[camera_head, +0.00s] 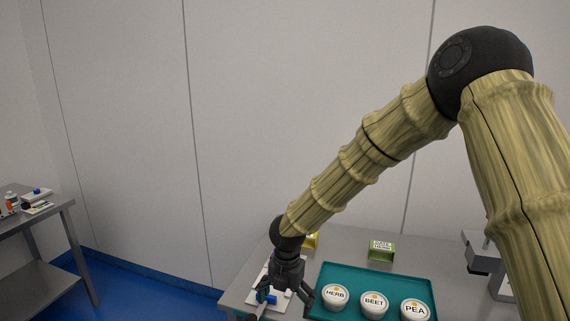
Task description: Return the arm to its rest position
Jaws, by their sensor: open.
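My arm reaches from the right edge down to the lower middle of the head view. My gripper (285,295) hangs at its end, fingers apart, over the left part of a grey metal table (350,243). It is just left of a teal tray (413,279). A blue item on a white object shows by the fingers, partly hidden; I see no thing held between them.
The tray holds white tubs marked HERB (335,297), BEET (373,305) and PEA (414,310). A green labelled box (381,250) stands behind it. A yellow item (311,240) is partly behind my arm. Another table (35,226) with small items stands far left.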

